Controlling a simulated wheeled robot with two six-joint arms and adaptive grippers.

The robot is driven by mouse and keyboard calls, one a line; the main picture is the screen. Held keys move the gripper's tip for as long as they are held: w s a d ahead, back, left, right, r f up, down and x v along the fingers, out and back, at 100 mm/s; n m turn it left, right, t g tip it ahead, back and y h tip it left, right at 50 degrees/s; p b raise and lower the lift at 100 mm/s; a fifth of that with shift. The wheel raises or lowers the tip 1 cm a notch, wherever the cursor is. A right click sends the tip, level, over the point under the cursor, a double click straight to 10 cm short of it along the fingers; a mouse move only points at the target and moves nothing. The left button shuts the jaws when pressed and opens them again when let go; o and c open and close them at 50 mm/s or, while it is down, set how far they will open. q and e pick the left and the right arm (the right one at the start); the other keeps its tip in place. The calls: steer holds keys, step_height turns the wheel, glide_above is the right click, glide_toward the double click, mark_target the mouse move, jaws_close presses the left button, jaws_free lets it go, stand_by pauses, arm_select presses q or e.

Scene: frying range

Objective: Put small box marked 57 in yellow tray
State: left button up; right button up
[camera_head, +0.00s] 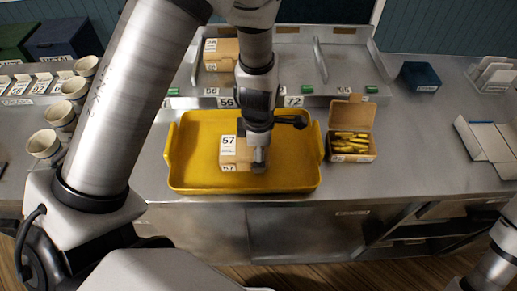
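The small box marked 57 (229,146) is light brown with a white label and sits inside the yellow tray (181,177), left of the tray's middle. My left gripper (259,158) reaches down into the tray from above, at the right side of the box. The gripper covers part of the box, so I cannot tell whether its fingers grip the box or only stand beside it. My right gripper is out of view; only a piece of my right arm shows at the bottom right.
An open carton (351,146) of yellow pieces stands right of the tray. Another brown box (221,55) is on the steel rack behind. Several cups (60,115) line the left side. A dark blue box (420,76) and a flattened white carton (487,139) lie at right.

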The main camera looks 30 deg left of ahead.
arm_select(q)
steer(key=r, duration=1.2)
steer(key=shift+s+d+r, duration=0.2)
steer(key=shift+s+r, duration=0.05)
steer(key=shift+s, duration=0.1)
steer(key=shift+w, duration=0.1)
steer(key=shift+a, duration=0.1)
